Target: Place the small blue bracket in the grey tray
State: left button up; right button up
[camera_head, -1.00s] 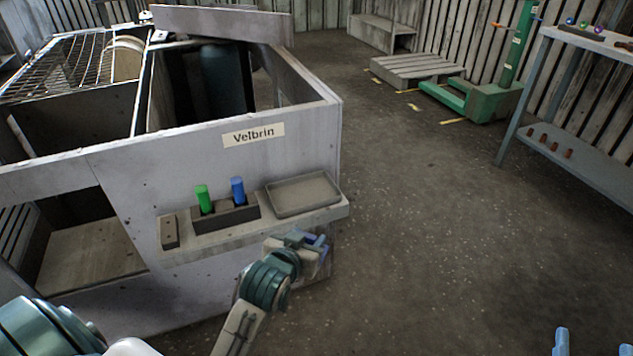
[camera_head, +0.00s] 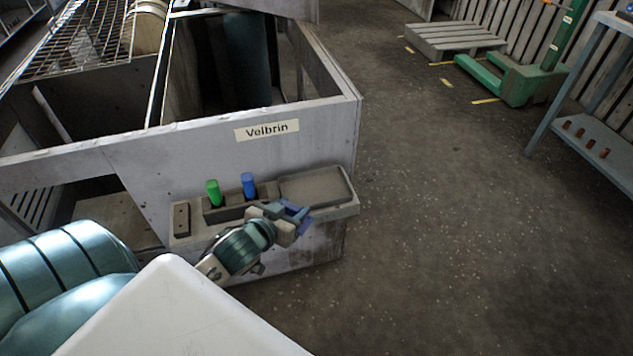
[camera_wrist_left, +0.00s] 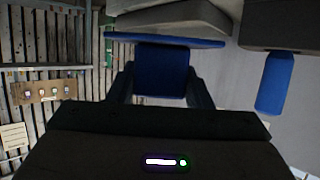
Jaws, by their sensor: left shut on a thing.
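The small blue bracket (camera_head: 297,212) is in the jaws of my left gripper (camera_head: 285,213), which is shut on it. In the left wrist view the bracket (camera_wrist_left: 162,70) shows as a flat blue plate with a block between my two dark fingers (camera_wrist_left: 162,88). The grey tray (camera_head: 316,186) is a shallow rectangular tray at the right end of the ledge on the housing's front. In the head view the bracket is just in front of and below the tray, apart from the tray floor. My right gripper is out of view.
A dark holder (camera_head: 228,213) with a green peg (camera_head: 213,193) and a blue peg (camera_head: 248,185) stands left of the tray. A small grey block (camera_head: 181,219) is at the ledge's left end. The floor (camera_head: 450,220) to the right is clear.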

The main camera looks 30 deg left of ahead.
pick_arm(q)
jog(key=w+a, duration=0.1)
jog(key=w, duration=0.3)
jog(key=w+a+f, duration=0.1)
jog(key=w, duration=0.4)
jog(key=w+a, duration=0.1)
jog(key=w, duration=0.3)
jog(key=shift+w+f+b, duration=0.2)
jog(key=shift+w+b, duration=0.15)
jog(key=shift+w, duration=0.05)
jog(key=shift+w+f, duration=0.2)
jog(key=shift+f, duration=0.1)
notch_tip(320, 180, down, 3)
jog(key=shift+r+b, duration=0.1)
jog(key=shift+b, duration=0.2)
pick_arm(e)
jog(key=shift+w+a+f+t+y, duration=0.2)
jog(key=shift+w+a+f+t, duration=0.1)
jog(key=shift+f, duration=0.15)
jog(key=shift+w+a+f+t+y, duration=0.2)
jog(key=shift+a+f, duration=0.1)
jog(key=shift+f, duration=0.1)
pick_arm(q)
jog(key=o, duration=1)
jog(key=shift+f, duration=0.2)
jog(key=shift+o, duration=0.2)
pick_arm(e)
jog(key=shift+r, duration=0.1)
